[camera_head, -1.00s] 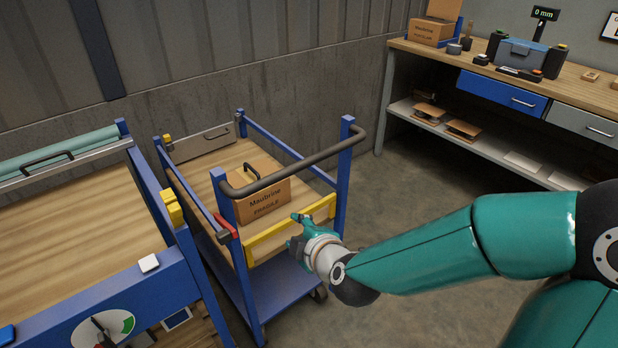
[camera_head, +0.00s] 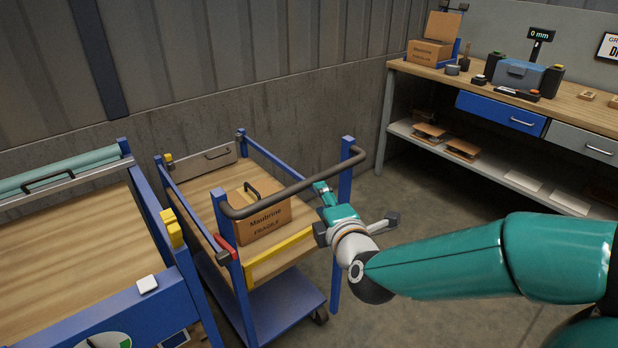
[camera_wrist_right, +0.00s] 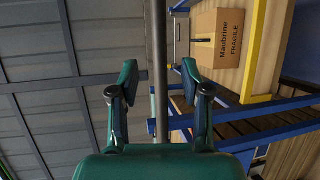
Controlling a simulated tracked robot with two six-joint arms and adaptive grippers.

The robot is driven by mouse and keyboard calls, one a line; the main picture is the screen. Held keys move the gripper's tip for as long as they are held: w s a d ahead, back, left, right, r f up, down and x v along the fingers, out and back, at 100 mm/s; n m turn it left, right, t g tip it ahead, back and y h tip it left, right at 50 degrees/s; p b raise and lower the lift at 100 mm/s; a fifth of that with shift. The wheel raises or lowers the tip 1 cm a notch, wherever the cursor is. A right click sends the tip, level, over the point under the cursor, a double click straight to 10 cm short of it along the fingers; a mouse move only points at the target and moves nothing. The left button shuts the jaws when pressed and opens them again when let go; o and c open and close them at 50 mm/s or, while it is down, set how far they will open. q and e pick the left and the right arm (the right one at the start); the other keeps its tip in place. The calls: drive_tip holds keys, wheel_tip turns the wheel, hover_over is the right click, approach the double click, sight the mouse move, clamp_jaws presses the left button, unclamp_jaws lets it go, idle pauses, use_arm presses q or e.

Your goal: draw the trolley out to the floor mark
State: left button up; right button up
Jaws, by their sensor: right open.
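The trolley has blue posts, a wooden deck (camera_head: 205,192), a yellow front edge (camera_head: 280,258) and a lower blue shelf (camera_head: 285,305). Its dark curved push handle (camera_head: 290,190) spans the near side. My right gripper (camera_head: 325,192) is open at the right part of this handle. In the right wrist view the handle bar (camera_wrist_right: 158,50) runs between the spread fingers (camera_wrist_right: 159,78), with a gap visible on each side. My left gripper is not in view. I cannot make out a floor mark.
A "Maubrine" carton (camera_head: 265,218) rests on the trolley deck. A blue-framed wooden table (camera_head: 80,245) stands close on the trolley's left. A workbench (camera_head: 480,88) with drawers is at the back right. The floor (camera_head: 420,185) between trolley and workbench is clear.

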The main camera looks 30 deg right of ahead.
sight(310, 182)
drive_tip(key=x, duration=1)
clamp_jaws()
